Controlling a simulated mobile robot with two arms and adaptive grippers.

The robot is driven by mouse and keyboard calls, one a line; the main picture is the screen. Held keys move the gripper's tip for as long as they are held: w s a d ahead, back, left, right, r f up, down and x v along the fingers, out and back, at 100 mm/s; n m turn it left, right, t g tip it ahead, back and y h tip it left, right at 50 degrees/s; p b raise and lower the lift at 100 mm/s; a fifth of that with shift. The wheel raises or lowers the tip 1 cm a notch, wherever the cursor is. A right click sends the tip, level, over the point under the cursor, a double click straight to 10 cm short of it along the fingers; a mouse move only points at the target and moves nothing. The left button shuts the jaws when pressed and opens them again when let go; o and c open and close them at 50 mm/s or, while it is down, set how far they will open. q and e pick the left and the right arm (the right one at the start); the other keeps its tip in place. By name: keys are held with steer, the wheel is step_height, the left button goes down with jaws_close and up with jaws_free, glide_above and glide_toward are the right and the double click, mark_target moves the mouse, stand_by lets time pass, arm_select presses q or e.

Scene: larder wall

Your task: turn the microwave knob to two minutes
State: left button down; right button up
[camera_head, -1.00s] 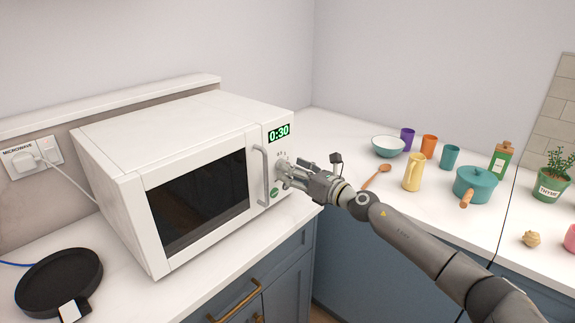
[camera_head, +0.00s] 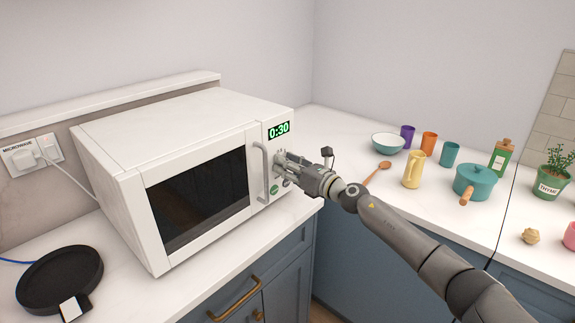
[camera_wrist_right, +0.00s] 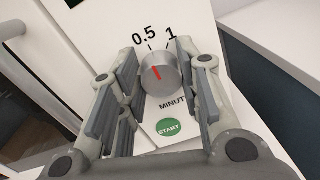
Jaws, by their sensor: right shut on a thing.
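The white microwave (camera_head: 205,118) stands on the left counter with its door shut. Its green display (camera_head: 279,131) reads 0:30. My right gripper (camera_head: 281,161) is at the control panel, right of the door handle, and mostly hides the knob there. In the right wrist view the round grey knob (camera_wrist_right: 165,76) sits between the two fingers of my right gripper (camera_wrist_right: 160,62), which is shut on it. The knob's red mark points up and left, near the 0.5 label; the 1 label is to the right. Other labels are hidden. My left gripper is not in view.
A green START button (camera_wrist_right: 169,127) lies just below the knob. The door handle (camera_head: 261,175) is close on the left.

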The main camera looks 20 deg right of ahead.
steer(key=shift+w+d+m+g+y+p, duration=0.15)
steer(key=shift+m+g+p, duration=0.1)
steer(key=shift+m+p, duration=2.9)
steer(key=shift+s+m+g+y+p, duration=0.2)
steer(key=shift+m+p, duration=1.5)
steer(key=shift+m, duration=2.75)
steer(key=shift+f, duration=0.1)
steer(key=o, duration=1)
